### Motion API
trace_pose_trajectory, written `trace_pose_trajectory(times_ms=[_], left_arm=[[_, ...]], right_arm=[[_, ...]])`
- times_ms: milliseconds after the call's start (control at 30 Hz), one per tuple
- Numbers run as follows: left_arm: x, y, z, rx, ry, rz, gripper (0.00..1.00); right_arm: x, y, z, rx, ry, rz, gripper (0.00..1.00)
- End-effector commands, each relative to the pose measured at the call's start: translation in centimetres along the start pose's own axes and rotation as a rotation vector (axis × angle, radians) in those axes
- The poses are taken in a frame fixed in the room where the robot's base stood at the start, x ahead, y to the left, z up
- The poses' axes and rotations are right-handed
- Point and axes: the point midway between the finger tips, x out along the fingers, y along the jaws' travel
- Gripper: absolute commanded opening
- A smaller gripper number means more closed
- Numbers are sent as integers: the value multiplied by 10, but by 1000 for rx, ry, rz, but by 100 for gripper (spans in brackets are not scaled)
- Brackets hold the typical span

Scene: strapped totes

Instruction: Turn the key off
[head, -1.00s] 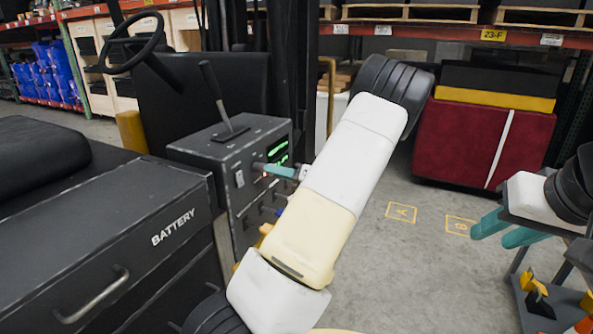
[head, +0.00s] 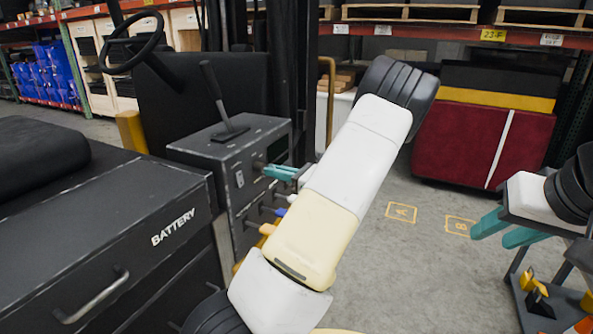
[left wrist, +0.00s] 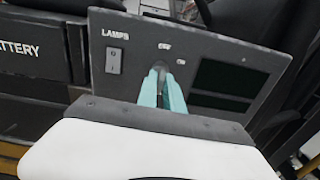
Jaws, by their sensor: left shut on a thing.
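The key (left wrist: 160,70) sits in the dark control panel (left wrist: 108,84), mostly hidden between my left gripper's teal fingers. My left gripper (left wrist: 162,82) is shut on it; in the head view the gripper (head: 267,169) reaches the panel from the right. In the left wrist view the key stands about upright below the OFF label (left wrist: 165,46), with the ON label (left wrist: 181,64) to its right. The display (left wrist: 215,77) right of the key is dark. My right gripper (head: 489,236) is open and empty, far right of the panel.
A LAMPS switch (left wrist: 114,60) is left of the key. A lever (head: 215,95) rises from the console top, and coloured knobs sit below the key. The battery box (head: 110,250) stands at left. Floor squares A and B lie on clear floor at right.

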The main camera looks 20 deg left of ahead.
Motion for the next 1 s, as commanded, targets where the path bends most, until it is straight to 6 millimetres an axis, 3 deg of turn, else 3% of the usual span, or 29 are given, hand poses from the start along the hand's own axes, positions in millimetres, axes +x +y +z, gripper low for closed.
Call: trace_pose_trajectory(times_ms=[600, 633, 733, 1000], left_arm=[[-1, 0, -1, -45, 3, -2, 0], [-1, 0, -1, -45, 3, -2, 13], [-1, 0, -1, -45, 2, -2, 29], [0, 0, 0, -45, 1, -1, 29]], right_arm=[[0, 0, 0, 0, 0, 0, 36], [0, 0, 0, 0, 0, 0, 36], [0, 0, 0, 0, 0, 0, 36], [0, 0, 0, 0, 0, 0, 36]])
